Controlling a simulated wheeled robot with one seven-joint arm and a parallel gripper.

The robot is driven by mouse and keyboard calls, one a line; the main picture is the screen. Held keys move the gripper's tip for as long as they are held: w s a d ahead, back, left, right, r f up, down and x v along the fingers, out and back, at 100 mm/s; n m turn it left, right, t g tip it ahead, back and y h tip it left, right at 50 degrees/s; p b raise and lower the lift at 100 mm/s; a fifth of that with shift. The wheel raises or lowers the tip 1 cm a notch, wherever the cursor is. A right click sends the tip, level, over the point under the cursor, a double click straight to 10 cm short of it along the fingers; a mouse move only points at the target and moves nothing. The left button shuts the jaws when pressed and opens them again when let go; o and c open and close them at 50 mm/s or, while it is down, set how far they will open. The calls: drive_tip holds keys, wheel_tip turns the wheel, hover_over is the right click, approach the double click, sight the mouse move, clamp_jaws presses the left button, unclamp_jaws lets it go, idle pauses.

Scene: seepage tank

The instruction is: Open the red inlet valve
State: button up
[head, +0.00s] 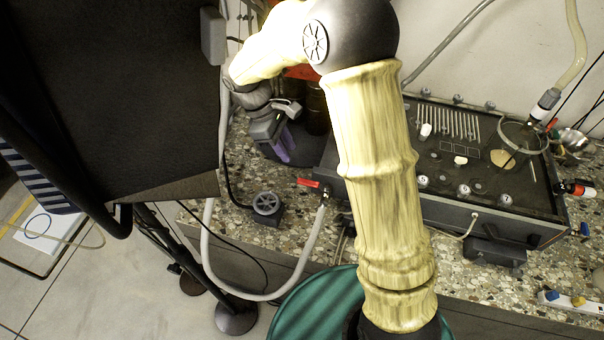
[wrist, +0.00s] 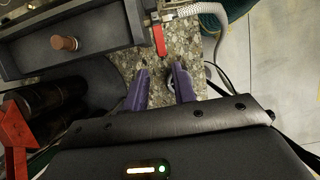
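The red inlet valve handle (head: 309,183) sits at the left front corner of the dark tank unit, by the fitting where a grey hose joins. In the wrist view the red handle (wrist: 159,38) lies lengthwise ahead of my fingertips, beside a metal fitting (wrist: 178,12). The handle appears just beyond the gap, with no visible contact. In the head view my gripper (head: 290,158) is left of the tank and above the handle in the picture; its fingertips are hard to make out.
The dark tank unit (head: 450,205) stands on a speckled counter (head: 230,170). A grey hose (head: 206,245) loops down from the valve. A small grey device with a round wheel (head: 267,204) lies on the counter. Black cylinders (wrist: 62,92) and a red object (wrist: 14,140) stand beside my gripper.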

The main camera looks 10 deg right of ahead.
sight(306, 181)
drive_tip(key=x, duration=1.1)
drive_tip(key=shift+c, duration=0.5)
clamp_jaws()
